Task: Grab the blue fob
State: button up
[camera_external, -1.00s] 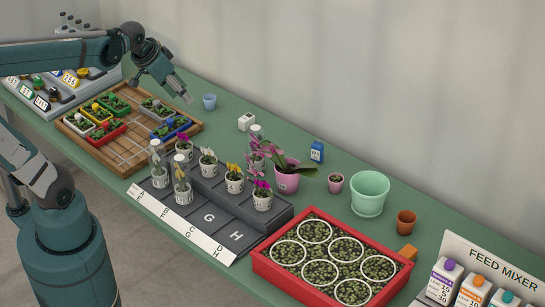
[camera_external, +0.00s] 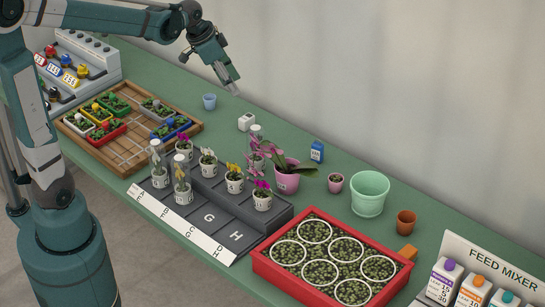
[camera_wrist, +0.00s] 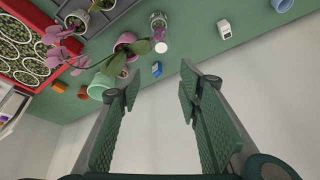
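The blue fob (camera_external: 317,152) is a small upright block with a pale label, on the green bench near the wall, behind the pink-potted orchid. In the wrist view the blue fob (camera_wrist: 157,69) shows beyond and between my fingertips, apart from them. My gripper (camera_external: 233,88) is in the air above the back of the bench, left of the blue fob and above a white block (camera_external: 246,122). In the wrist view my gripper (camera_wrist: 158,86) has its fingers spread with nothing between them.
A pink-potted orchid (camera_external: 287,182) with spreading leaves stands close to the fob. A small pink pot (camera_external: 336,183) and a mint-green pot (camera_external: 369,194) stand to its right. A blue cup (camera_external: 209,101) stands to the left. Bare bench lies between the white block and the fob.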

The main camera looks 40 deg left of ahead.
jog(key=w+d+f+m+g, duration=0.1)
jog(key=w+d+f+m, duration=0.2)
jog(key=w, duration=0.5)
jog(key=m+g+h, duration=0.2)
jog(key=m, duration=0.4)
send_over(316, 143)
jog(key=a, duration=0.2)
notch_tip(316, 143, down, 22)
jog(key=shift+s+a+f, duration=0.15)
jog(key=shift+f, duration=0.05)
jog(key=shift+d+f+n, duration=0.3)
jog(key=shift+f, duration=0.45)
jog(key=shift+d+f, duration=0.15)
jog(key=shift+f, duration=0.3)
jog(key=shift+b+x, duration=0.3)
jog(key=shift+x, duration=2.3)
